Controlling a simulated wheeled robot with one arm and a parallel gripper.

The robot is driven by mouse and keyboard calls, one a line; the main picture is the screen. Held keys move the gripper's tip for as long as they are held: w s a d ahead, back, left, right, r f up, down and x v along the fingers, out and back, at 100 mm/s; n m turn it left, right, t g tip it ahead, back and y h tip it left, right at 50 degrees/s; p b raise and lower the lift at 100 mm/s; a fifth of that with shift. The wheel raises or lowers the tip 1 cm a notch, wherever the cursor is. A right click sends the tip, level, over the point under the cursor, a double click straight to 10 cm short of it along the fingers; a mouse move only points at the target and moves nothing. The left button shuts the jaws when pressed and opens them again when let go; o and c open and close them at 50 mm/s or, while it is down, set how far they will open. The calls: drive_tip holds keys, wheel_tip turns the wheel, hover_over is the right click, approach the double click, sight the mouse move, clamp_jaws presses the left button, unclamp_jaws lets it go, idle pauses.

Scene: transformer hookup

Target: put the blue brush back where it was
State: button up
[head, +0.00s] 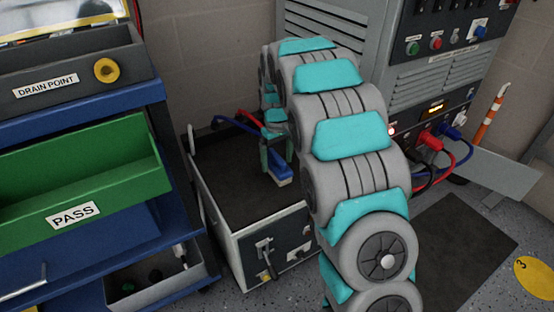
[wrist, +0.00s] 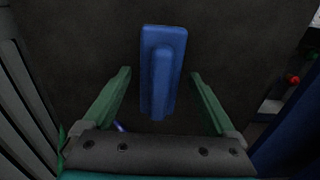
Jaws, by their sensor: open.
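The blue brush (wrist: 163,75) lies on the dark top of a grey box, centred ahead of my gripper in the wrist view. It also shows in the head view (head: 281,176), partly hidden by my gripper and arm. My gripper (wrist: 160,75) is open, with one green finger on each side of the brush and visible gaps between. In the head view my gripper (head: 274,153) is low over the box top (head: 235,178). I cannot tell whether the brush touches anything but the box top.
A blue cart with a green PASS bin (head: 85,190) and a DRAIN POINT tray (head: 70,80) stands at left. A grey cabinet (head: 430,75) with red and blue plugs stands behind right. An orange-striped pole (head: 490,115) leans by the wall. A dark mat (head: 455,240) lies on the floor.

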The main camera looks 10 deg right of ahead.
sight(277, 156)
wheel_tip(277, 156, up, 11)
drive_tip(key=shift+f, duration=0.1)
drive_tip(key=shift+s+r, duration=0.1)
drive_tip(key=shift+r, duration=0.6)
drive_tip(key=s+f+m+g, duration=0.1)
drive_tip(key=s, duration=2)
drive_tip(key=s+f+m, duration=0.2)
drive_tip(key=s, duration=2)
drive_tip(key=shift+f+m+g, duration=0.25)
drive_tip(key=shift+m+g, duration=0.05)
drive_tip(key=shift+g, duration=0.1)
drive_tip(key=shift+s, duration=0.1)
